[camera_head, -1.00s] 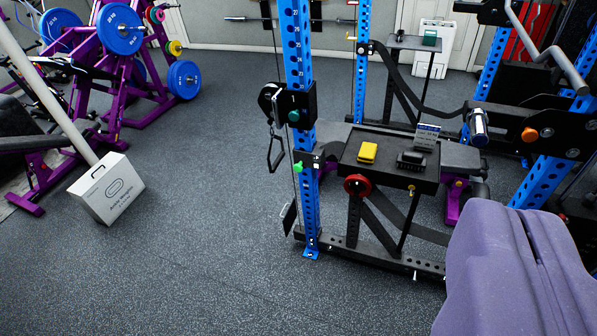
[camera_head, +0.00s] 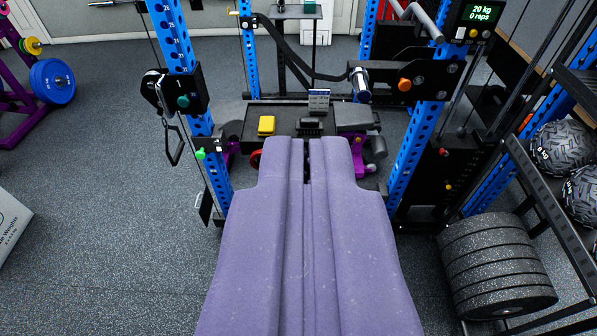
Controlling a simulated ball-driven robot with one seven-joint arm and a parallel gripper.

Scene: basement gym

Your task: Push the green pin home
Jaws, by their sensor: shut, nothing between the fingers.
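A bright green pin (camera_head: 201,154) sticks out to the left of a small black block low on the left blue upright (camera_head: 178,62). How far it sits in its hole is too small to tell. A darker green knob (camera_head: 183,101) sits higher up, on the black pulley carriage. My purple gripper (camera_head: 307,143) fills the lower middle, its fingers pointing away toward the rack. It is shut and empty, with only a narrow dark slot between the fingers. It appears right of the green pin and does not touch it.
A black tray shelf (camera_head: 231,128) holds a yellow box (camera_head: 266,125) and a small black object (camera_head: 309,126) beyond my fingertips. A cable handle (camera_head: 174,143) hangs left of the upright. Weight plates (camera_head: 495,265) stand right.

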